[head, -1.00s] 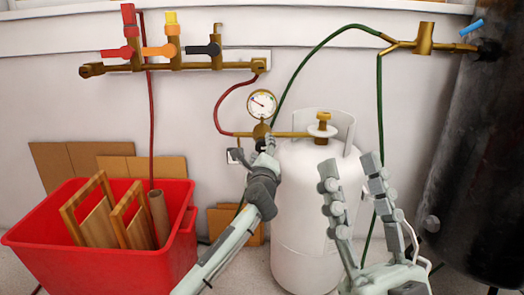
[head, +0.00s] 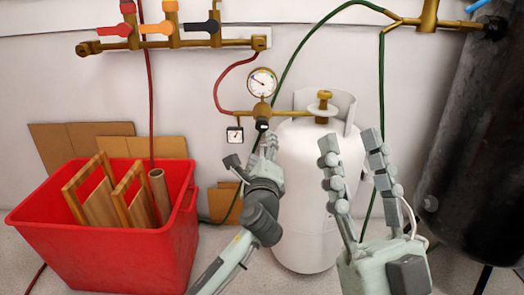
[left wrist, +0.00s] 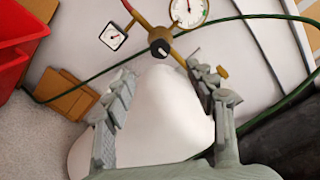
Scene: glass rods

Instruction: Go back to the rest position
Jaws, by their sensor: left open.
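My left gripper (head: 268,146) is open and empty in the head view. It is just below the dark knob (head: 262,124) under the round pressure gauge (head: 262,82), in front of the white gas tank's left side. In the left wrist view, its two fingers (left wrist: 160,75) are spread wide in front of the white tank (left wrist: 160,115). The dark knob (left wrist: 159,47) lies beyond the fingertips, apart from them. My right gripper (head: 350,142) is open and empty, with its fingers pointing up before the tank's right side.
A red crate (head: 110,245) with wooden frames stands at left. A brass manifold (head: 170,42) with coloured valve handles is on the wall. A small square gauge (head: 234,134) hangs left of the knob. A dark cylinder (head: 465,150) stands at right. Green and red hoses run along the wall.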

